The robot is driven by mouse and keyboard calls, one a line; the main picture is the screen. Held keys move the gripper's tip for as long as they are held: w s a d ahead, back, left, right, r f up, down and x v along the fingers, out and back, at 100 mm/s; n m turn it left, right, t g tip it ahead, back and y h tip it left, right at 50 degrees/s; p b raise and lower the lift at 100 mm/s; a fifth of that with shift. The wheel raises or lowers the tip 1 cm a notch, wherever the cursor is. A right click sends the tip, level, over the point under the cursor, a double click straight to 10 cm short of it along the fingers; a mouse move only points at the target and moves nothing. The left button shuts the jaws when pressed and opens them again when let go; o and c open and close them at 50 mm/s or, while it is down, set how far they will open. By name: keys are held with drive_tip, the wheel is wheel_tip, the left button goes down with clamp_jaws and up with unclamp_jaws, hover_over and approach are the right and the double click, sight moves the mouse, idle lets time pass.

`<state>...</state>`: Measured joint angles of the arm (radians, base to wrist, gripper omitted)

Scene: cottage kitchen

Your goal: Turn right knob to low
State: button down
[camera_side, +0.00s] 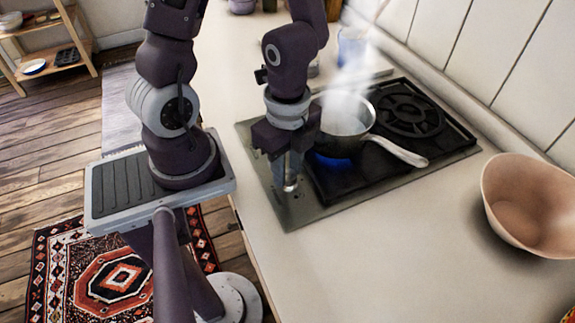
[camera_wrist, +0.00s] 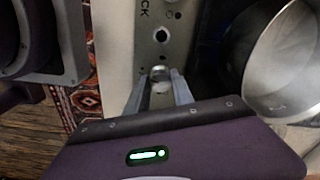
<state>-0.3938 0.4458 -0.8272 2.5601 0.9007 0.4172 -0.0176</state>
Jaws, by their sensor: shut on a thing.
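My gripper (camera_side: 290,184) points down at the front strip of the cooktop (camera_side: 292,212), and its jaws are shut on a small metal knob. In the wrist view the knob (camera_wrist: 160,74) sits between the two fingertips. The fingers hide most of it, so its setting cannot be read. The saucepan (camera_wrist: 290,65) also shows at the right of the wrist view.
The far burner (camera_side: 410,112) is empty. A pinkish bowl (camera_side: 530,205) stands on the counter at right. The counter (camera_side: 400,260) in front is clear. A tiled wall (camera_side: 500,65) runs behind.

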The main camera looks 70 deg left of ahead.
idle(0.5)
drive_tip(key=c, duration=1.1)
unclamp_jaws()
drive_tip(key=shift+r, duration=0.1)
drive_tip(key=shift+r, duration=3.45)
drive_tip(key=a+n+y, duration=0.3)
drive_tip(key=n, duration=0.1)
wheel_tip(320, 180, up, 12)
drive_tip(key=r+n+t+h, duration=0.1)
drive_tip(key=n+t+h, duration=0.2)
drive_tip(key=n+t, duration=0.5)
hover_over(287, 173)
drive_tip(key=s+a, duration=0.2)
drive_tip(key=shift+s+a+f+n+g, duration=0.1)
drive_tip(key=shift+f+n+g, duration=0.05)
drive_tip(key=shift+n+g, duration=0.4)
drive_tip(key=shift+s+a+f+n+g, duration=0.1)
drive_tip(key=shift+n+g, duration=0.35)
drive_tip(key=shift+g, duration=0.2)
